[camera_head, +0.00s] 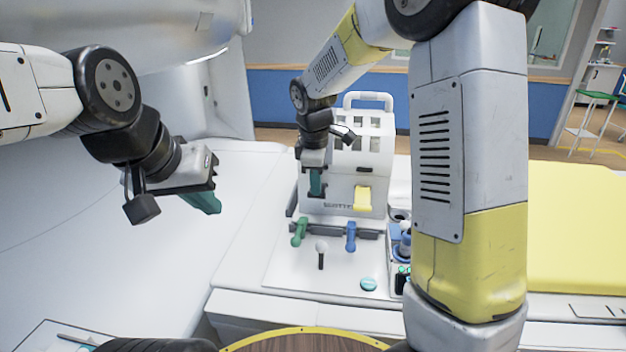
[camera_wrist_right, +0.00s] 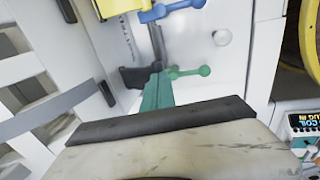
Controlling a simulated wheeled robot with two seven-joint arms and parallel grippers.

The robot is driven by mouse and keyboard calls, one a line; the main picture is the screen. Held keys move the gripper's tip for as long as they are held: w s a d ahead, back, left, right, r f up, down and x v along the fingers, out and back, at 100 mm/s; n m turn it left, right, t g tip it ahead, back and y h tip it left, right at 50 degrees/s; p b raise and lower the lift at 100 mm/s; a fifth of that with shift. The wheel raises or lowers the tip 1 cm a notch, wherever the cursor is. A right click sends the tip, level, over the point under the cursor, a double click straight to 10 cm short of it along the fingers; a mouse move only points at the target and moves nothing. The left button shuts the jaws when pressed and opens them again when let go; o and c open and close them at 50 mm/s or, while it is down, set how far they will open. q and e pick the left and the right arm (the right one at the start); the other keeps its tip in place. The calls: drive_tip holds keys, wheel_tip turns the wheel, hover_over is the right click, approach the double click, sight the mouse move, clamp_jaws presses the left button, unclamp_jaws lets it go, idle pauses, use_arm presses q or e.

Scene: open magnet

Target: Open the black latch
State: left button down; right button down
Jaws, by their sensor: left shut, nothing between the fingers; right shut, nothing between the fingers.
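The black latch (camera_wrist_right: 136,77) shows in the right wrist view on the white front of the machine, just beyond my right gripper's fingertips. My right gripper (camera_head: 316,182) points down in front of the left part of the machine (camera_head: 345,200) in the head view and hides most of the latch there. Its green fingers (camera_wrist_right: 158,92) are shut and empty, close to the latch; I cannot tell whether they touch it. My left gripper (camera_head: 204,203) is shut and empty, well to the left of the machine, above the white surface.
A yellow latch (camera_head: 363,197) sits on the machine's front, to the right. Below it are a green handle (camera_head: 299,232), a blue handle (camera_head: 350,236) and a white-knobbed lever (camera_head: 321,254). A teal button (camera_head: 369,284) lies in front.

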drive_tip(key=shift+s+f, duration=0.1)
drive_tip(key=shift+s+a+f, duration=0.1)
drive_tip(key=shift+s+f, duration=0.1)
drive_tip(key=shift+f, duration=0.45)
drive_tip(key=shift+s+f, duration=0.2)
drive_tip(key=shift+f, duration=0.5)
drive_tip(key=shift+s+a+f, duration=0.1)
drive_tip(key=shift+s+f, duration=0.1)
drive_tip(key=shift+f, duration=0.45)
